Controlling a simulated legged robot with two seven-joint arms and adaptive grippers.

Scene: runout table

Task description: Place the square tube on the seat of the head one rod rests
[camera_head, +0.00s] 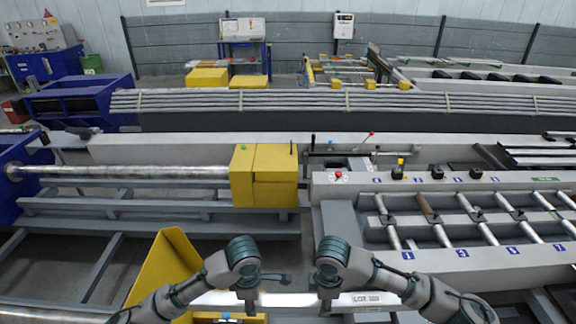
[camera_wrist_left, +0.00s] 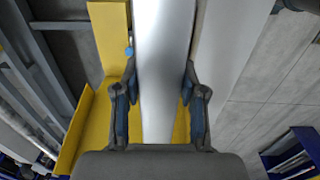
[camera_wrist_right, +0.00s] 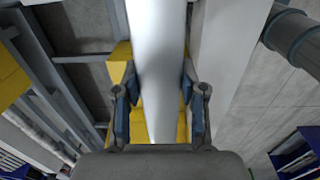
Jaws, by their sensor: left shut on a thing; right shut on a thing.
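The square tube (camera_head: 288,299) is a pale grey bar lying crosswise low in the head view. It also runs between the fingers in the left wrist view (camera_wrist_left: 163,60) and the right wrist view (camera_wrist_right: 157,60). My left gripper (camera_head: 248,297) is shut on it, and my right gripper (camera_head: 325,300) is shut on it further right. The rod rests are slanted bars in the grey runout frame at the right, with blue number plates. The leftmost rest (camera_head: 389,222) runs toward a front plate reading 1 (camera_head: 408,255). The tube is apart from these rests, nearer me.
A yellow block housing (camera_head: 265,175) and a long round bar (camera_head: 120,171) stand left of the runout frame (camera_head: 350,215). A yellow angled guard (camera_head: 168,262) rises beside my left arm. A red knob (camera_head: 338,175) and black switches (camera_head: 397,173) sit on the frame's back rail.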

